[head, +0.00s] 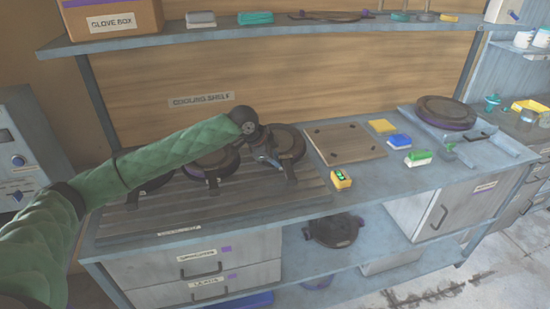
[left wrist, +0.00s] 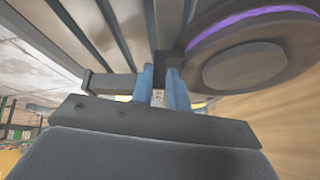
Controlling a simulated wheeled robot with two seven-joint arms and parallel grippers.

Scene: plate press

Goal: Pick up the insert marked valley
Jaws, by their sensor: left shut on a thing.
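Several dark round inserts lie on the slatted cooling rack (head: 215,215). The right one (head: 287,141) is beside my left gripper (head: 272,162), whose arm reaches in from the left. The middle insert (head: 212,162) and the left insert (head: 150,178) are partly behind my arm. In the left wrist view my blue fingers (left wrist: 163,88) are shut on the dark handle of an insert (left wrist: 245,68) with a purple band around its side. The insert is close to the slats. I cannot read any valley mark.
Another round insert (head: 445,111) sits on a grey tray (head: 485,146) at the right. A dark round piece (head: 334,230) is on the lower shelf. An upper shelf (head: 300,30) runs above.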

